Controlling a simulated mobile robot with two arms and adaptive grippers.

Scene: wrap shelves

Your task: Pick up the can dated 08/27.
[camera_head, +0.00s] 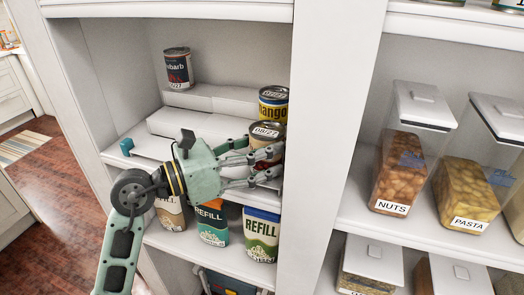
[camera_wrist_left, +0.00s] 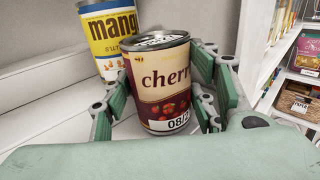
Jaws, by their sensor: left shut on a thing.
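The cherry can (camera_head: 264,131) has a cream and dark red label and a white date tag that starts 08/2; the last digit is hard to read. It also shows upright or slightly tilted in the left wrist view (camera_wrist_left: 160,85). My left gripper (camera_head: 262,163) is shut on this can, with green fingers on both sides of it. I cannot tell whether the can's base touches the shelf. A yellow and blue mango can (camera_head: 273,108) stands just behind it, also in the left wrist view (camera_wrist_left: 108,35). A dark rhubarb can (camera_head: 178,68) stands at the back left.
White stepped risers (camera_head: 205,122) fill the shelf behind my left gripper. The white divider (camera_head: 312,150) is close on the right. REFILL packs (camera_head: 261,235) stand on the shelf below. NUTS (camera_head: 398,180) and PASTA (camera_head: 470,200) containers stand in the right bay.

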